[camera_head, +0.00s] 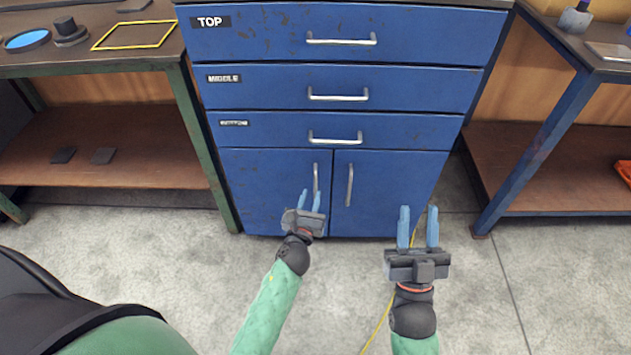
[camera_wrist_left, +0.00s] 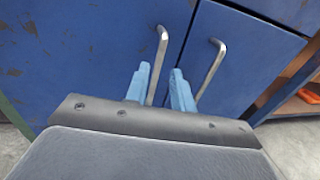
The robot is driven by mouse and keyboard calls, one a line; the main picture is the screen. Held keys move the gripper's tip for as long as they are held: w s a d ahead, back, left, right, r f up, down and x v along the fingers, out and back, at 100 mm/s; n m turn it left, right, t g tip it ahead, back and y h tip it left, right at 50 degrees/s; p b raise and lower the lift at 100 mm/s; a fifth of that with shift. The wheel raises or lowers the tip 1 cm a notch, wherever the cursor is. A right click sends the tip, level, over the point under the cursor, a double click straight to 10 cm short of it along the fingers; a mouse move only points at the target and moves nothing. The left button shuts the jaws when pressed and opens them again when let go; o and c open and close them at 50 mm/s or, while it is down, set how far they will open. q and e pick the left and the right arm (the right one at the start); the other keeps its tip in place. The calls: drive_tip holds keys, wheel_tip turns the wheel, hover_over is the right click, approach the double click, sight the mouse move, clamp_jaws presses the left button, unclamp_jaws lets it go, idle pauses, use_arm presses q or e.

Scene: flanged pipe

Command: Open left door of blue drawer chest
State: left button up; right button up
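The blue drawer chest (camera_head: 270,88) stands ahead with a left door (camera_head: 255,185) and a right door (camera_head: 400,182) below its drawers; both look closed. The left door's upright metal handle (camera_head: 316,172) is near its right edge. My left gripper (camera_head: 309,197) is open at the lower end of this handle. In the left wrist view the left handle (camera_wrist_left: 160,52) shows between the blue fingertips (camera_wrist_left: 159,74); whether they touch it I cannot tell. The right door's handle (camera_head: 349,185) is just to the right. My right gripper (camera_head: 418,212) is open and empty, right of the left one.
A workbench with a lower shelf (camera_head: 100,150) stands at the left, its green leg close to the chest. Another bench (camera_head: 560,150) stands at the right. A yellow line (camera_head: 378,325) runs along the grey floor. The floor before the doors is otherwise clear.

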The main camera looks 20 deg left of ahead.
sight(315, 183)
use_arm(q)
drive_tip(key=w, duration=0.4)
drive_tip(key=shift+w+a, duration=0.2)
drive_tip(key=shift+w, duration=0.1)
drive_tip(key=shift+w+a, duration=0.1)
drive_tip(key=shift+w, duration=0.95)
use_arm(e)
drive_tip(key=shift+s+d+r+t, duration=0.1)
drive_tip(key=shift+s+r+t, duration=0.25)
drive_tip(key=shift+r, duration=0.55)
